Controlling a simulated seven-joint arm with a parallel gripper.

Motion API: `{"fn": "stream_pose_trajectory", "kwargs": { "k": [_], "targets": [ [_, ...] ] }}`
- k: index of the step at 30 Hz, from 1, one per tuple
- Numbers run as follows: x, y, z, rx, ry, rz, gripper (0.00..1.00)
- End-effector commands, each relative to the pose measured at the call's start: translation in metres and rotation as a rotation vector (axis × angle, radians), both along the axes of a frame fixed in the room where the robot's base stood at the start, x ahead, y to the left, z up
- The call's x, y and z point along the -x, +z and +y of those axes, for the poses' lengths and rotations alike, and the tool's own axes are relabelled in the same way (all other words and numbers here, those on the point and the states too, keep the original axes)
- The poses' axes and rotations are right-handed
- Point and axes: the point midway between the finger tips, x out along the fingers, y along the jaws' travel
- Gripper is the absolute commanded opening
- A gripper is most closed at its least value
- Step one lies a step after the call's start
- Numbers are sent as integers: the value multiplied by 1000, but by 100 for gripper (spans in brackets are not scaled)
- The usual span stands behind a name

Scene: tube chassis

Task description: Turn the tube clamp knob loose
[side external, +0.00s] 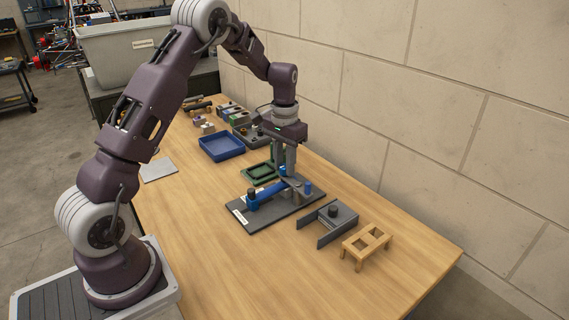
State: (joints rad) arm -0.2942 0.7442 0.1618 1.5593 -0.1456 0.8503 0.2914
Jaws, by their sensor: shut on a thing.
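The tube chassis fixture stands on a dark grey base plate (240,218) in the middle of the table. A blue tube (268,193) lies across it, with a dark round knob near its left end and a grey block with a blue cylinder (307,187) at its right. My gripper (285,168) points straight down over the back of the fixture. Its fingers are shut on a small blue part by the tube, which appears to be the tube clamp knob. The fingers hide most of that part, so its turn cannot be told.
A grey bracket with a dark knob (333,214) and a wooden stand with openings (366,241) sit to the right. A green tray (258,172) and a blue tray (221,146) lie behind. Several small parts stand farther back. The wall borders the right; the table's front is clear.

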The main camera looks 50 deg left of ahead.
Motion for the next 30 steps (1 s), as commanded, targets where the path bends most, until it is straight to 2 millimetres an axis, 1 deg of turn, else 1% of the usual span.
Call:
{"fn": "stream_pose_trajectory", "kwargs": {
  "k": [30],
  "targets": [
    [-1, 2, 0, 2, 963, -4, 0]
  ]
}}
